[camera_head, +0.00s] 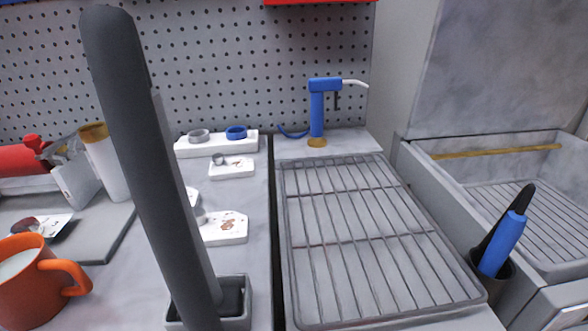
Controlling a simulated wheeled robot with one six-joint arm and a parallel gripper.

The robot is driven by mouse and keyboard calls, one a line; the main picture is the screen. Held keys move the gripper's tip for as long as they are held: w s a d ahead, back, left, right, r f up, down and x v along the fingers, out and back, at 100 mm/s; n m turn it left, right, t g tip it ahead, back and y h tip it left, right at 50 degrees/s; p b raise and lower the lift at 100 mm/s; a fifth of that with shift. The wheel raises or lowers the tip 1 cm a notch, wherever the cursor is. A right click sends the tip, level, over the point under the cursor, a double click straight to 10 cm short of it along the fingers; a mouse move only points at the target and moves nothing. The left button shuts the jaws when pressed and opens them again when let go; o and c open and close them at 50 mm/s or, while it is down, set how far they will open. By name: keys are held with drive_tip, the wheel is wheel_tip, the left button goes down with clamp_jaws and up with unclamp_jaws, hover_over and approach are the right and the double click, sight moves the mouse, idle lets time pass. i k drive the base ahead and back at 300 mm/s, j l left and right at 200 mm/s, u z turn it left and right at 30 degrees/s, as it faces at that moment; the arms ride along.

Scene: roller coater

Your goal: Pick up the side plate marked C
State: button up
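I cannot make out a letter C on any part, so I cannot tell which is the side plate marked C. A white plate with brown marks (230,231) lies on the left worktop, with its left part hidden behind a long dark grey bar (145,130). A smaller white plate (236,171) with a grey ring lies beyond it. Farther back, a white block (216,151) carries a grey ring (199,134) and a blue ring (236,131). The bar stands close in front of the camera; I cannot tell what it belongs to. No gripper fingers show clearly.
A grey square holder (240,322) sits under the bar's lower end. An orange mug (30,290) stands at the left, near a red tool (22,160). A wire rack (350,324) lies centre right, with a blue-handled tool (316,110) behind. A blue-handled item (503,243) stands in a dark cup.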

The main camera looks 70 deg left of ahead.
sight(222, 168)
drive_tip(key=k+l+u, duration=0.15)
drive_tip(key=u, duration=1)
drive_tip(key=i+u, duration=0.2)
drive_tip(key=u, duration=0.6)
drive_tip(key=k, duration=0.35)
drive_tip(key=i+l, duration=0.1)
drive_tip(key=i, duration=0.25)
